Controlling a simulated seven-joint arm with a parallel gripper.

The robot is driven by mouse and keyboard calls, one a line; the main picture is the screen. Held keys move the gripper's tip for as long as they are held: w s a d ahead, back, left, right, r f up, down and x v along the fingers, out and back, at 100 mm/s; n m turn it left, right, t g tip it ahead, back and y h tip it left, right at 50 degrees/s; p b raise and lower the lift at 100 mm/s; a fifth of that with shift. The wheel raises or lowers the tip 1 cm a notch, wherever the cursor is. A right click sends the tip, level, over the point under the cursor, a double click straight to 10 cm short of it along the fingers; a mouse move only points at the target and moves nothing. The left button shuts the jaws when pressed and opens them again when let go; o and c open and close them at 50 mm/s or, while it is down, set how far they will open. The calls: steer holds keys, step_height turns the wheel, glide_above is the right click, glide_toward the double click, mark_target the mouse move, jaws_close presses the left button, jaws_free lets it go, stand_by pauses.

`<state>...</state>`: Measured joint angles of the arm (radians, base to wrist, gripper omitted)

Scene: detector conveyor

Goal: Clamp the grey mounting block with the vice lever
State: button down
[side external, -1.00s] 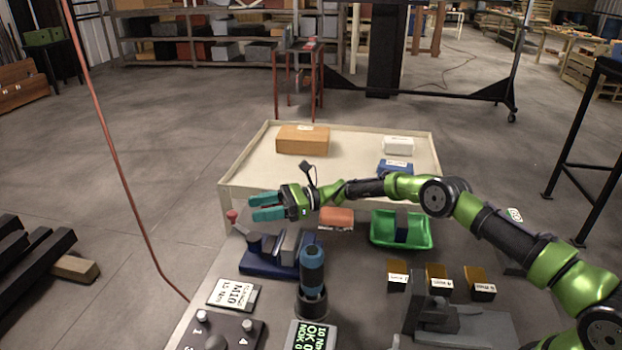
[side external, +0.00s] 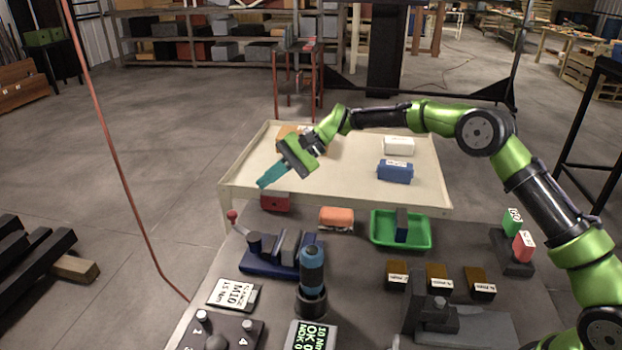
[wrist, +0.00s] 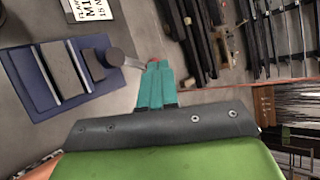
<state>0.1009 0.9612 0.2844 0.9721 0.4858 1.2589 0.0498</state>
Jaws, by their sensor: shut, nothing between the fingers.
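The vice has a blue base (side external: 262,268) and stands at the left of the bench. The light grey mounting block (side external: 290,246) is upright in it between darker parts; I cannot tell if the jaws press on it. The lever's red knob (side external: 232,215) sticks up at the vice's left end. My gripper (side external: 263,183) is shut and empty, tilted down-left, above and right of the knob. In the wrist view its teal fingers (wrist: 155,72) are together. The red knob shows just past their tips, partly hidden, with the vice (wrist: 28,95) at left.
A cream tray table (side external: 350,192) with several boxes stands behind the bench.

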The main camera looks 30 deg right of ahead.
steer(key=d+n+t+h, duration=0.1)
steer(key=d+n+h, duration=0.4)
steer(key=n, duration=0.4)
steer(key=w+a+f+n, duration=0.1)
steer(key=w+a+f, duration=0.3)
steer(key=a+f, duration=0.4)
steer(key=shift+a+t, duration=0.3)
steer(key=shift+a, duration=0.15)
